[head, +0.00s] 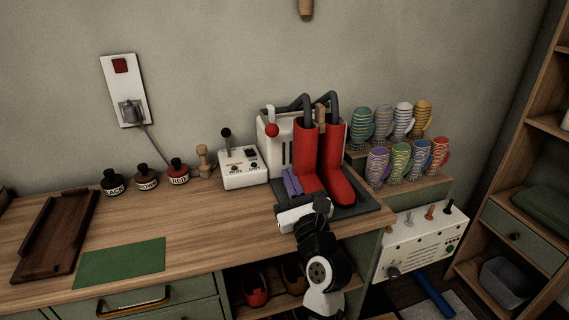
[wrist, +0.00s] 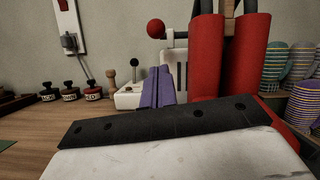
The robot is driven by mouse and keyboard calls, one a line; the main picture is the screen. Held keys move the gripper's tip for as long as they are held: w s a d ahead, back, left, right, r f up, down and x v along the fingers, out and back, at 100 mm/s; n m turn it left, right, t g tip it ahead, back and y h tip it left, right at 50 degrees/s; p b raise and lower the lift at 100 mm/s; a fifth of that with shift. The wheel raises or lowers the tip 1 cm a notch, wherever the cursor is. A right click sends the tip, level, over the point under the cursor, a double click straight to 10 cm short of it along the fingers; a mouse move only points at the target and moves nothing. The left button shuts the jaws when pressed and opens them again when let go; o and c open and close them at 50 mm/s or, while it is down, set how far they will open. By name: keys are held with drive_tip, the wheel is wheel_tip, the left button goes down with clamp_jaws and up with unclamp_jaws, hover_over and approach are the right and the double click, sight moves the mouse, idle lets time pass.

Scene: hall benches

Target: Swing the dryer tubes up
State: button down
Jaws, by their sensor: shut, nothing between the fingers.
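The boot dryer is a white box (head: 267,150) on a dark base at the bench's right part. Its two dark tubes (head: 307,103) bend over from the top and run down into a pair of upright red boots (head: 333,150). A lever with a red ball knob (head: 272,130) stands at the box's left front; the ball also shows in the wrist view (wrist: 156,28). My gripper (head: 289,176) has purple fingers, shut together and empty, in front of the box and left of the boots. They also show upright in the wrist view (wrist: 159,72). The tube ends are hidden inside the boots.
A white switch box (head: 241,168) stands left of the dryer, beside a wooden peg and several polish bottles (head: 178,172). Striped mittens (head: 377,165) stand on a rack at right. A green mat (head: 120,262) and brown tray (head: 52,240) lie left. The bench's middle is clear.

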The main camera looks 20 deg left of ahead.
drive_tip(key=p+x, duration=0.1)
drive_tip(key=x, duration=0.8)
drive_tip(key=shift+p, duration=0.35)
drive_tip(key=shift+r, duration=0.15)
